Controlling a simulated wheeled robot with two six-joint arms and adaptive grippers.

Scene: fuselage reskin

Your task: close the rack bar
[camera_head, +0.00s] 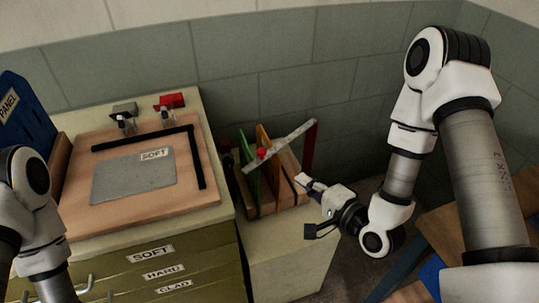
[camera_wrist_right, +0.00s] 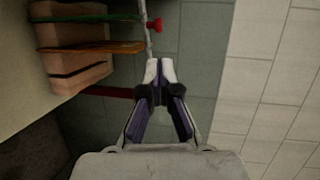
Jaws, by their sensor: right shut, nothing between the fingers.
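The rack (camera_head: 283,196) is a wooden block on a low pale cabinet, with green and orange sheets standing in it. Its grey rack bar (camera_head: 290,138) runs slanted above the sheets, its right end by the top of a red post (camera_head: 309,150). A red knob (camera_head: 262,153) sits toward the bar's left part. My right gripper (camera_head: 303,180) is shut and empty, at the rack's right side, below the bar in the picture. In the right wrist view, the fingertips (camera_wrist_right: 160,68) are close to the end of the bar (camera_wrist_right: 148,35); contact cannot be told. My left gripper is out of view.
Left of the rack stands a bench with a wooden board (camera_head: 150,213), a grey sheet marked SOFT (camera_head: 125,181) and labelled drawers (camera_head: 160,270). A tiled wall (camera_head: 330,60) closes off the back. A blue panel holder (camera_head: 22,110) is at far left.

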